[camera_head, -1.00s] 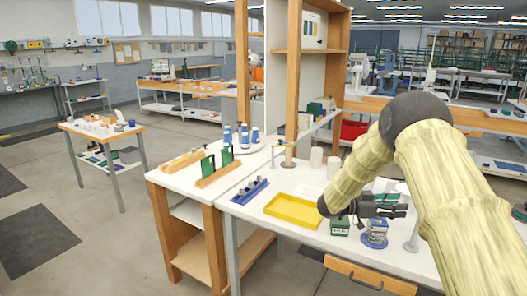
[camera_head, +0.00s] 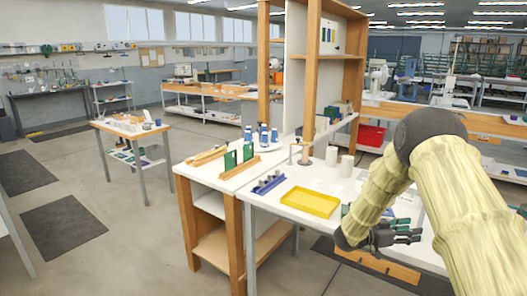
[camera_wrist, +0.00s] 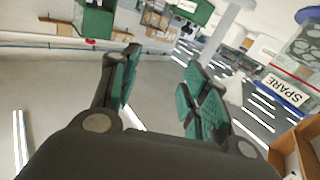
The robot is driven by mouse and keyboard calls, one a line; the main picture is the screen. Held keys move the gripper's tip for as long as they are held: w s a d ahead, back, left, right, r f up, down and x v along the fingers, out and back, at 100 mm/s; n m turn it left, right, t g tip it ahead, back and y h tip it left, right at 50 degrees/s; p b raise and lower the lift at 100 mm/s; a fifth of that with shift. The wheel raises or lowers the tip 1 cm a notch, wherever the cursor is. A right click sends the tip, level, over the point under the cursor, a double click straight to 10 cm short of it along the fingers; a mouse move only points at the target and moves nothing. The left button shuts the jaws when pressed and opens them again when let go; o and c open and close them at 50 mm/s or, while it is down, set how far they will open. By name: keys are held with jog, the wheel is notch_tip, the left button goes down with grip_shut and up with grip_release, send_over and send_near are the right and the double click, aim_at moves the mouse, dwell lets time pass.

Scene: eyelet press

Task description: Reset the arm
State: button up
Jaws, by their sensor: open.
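My gripper (camera_head: 405,235) is at the right in the head view, low over the front of the white worktable (camera_head: 285,206). My arm, in a pale yellow cover, reaches to it from the right edge. In the wrist view my gripper (camera_wrist: 160,95) shows two dark fingers with green pads, spread apart, with nothing between them. A box marked SPARE (camera_wrist: 290,85) stands beyond the right finger, apart from it. A green box (camera_wrist: 95,20) shows at the upper left of that view.
A yellow tray (camera_head: 310,201) lies left of my gripper, and a blue rack (camera_head: 268,184) lies further left. White cylinders (camera_head: 346,166) stand behind. A wooden shelf post (camera_head: 310,90) rises at the table's back. Open floor lies at the left.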

jog(key=s+a+f+n+t+y, duration=0.2)
jog(key=s+a+f+n+y, duration=0.3)
jog(key=f, duration=0.4)
jog(key=s+a+f+n+t+y, duration=0.2)
jog(key=s+a+f+n, duration=0.15)
jog(key=s+f, duration=0.5)
jog(key=s+a+f+n+t+y, duration=0.25)
jog(key=s+a+f+y, duration=0.2)
jog(key=f, duration=0.65)
jog(key=s+a+f+n+g+y, duration=0.1)
jog(key=s+a+f+g+y, duration=0.1)
jog(key=s, duration=0.9)
jog(key=s+a+f+n+g+y, duration=0.1)
jog(key=s+a, duration=0.5)
jog(key=s, duration=0.6)
jog(key=s+a+f+n+g+y, duration=0.2)
jog(key=s+a+f+g+y, duration=0.1)
jog(key=s, duration=0.8)
jog(key=a+g, duration=0.1)
jog(key=g, duration=0.1)
jog(key=shift+s+a+f+g, duration=0.25)
jog(key=shift+a+g, duration=0.1)
jog(key=shift+a, duration=0.05)
